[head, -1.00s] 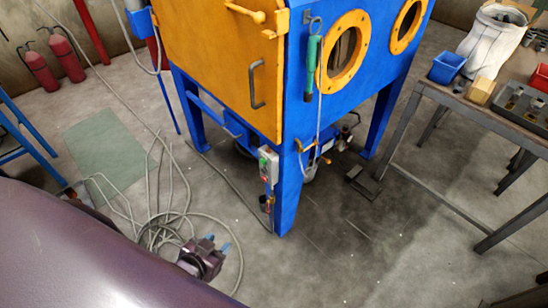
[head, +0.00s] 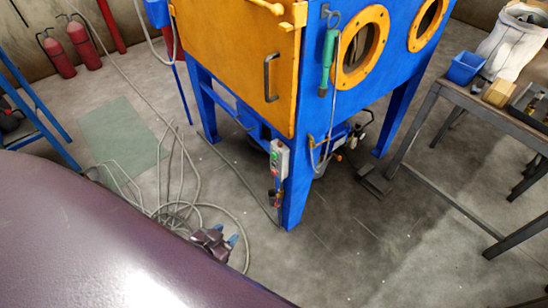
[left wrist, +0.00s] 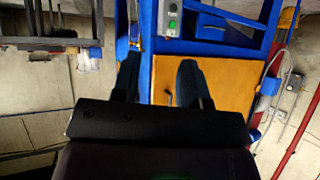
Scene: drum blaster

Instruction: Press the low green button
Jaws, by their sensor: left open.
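A small grey control box (head: 280,160) is fixed on the front blue leg, below the orange cabinet, in the head view. A green button (head: 275,156) shows small on it. The box (left wrist: 170,18) also shows at the top of the left wrist view, with a green spot on its face. My left gripper (head: 228,234) is low and left of the box in the head view, apart from it and partly hidden by a large purple surface. In the left wrist view its two dark fingers (left wrist: 159,72) are spread and empty. My right gripper is out of view.
The blue and orange cabinet (head: 235,60) stands on blue legs. Loose grey hoses (head: 180,200) lie on the floor near my left gripper. A workbench (head: 500,115) with a blue bin (head: 465,68) stands right. Fire extinguishers (head: 85,47) are back left. The floor at lower right is clear.

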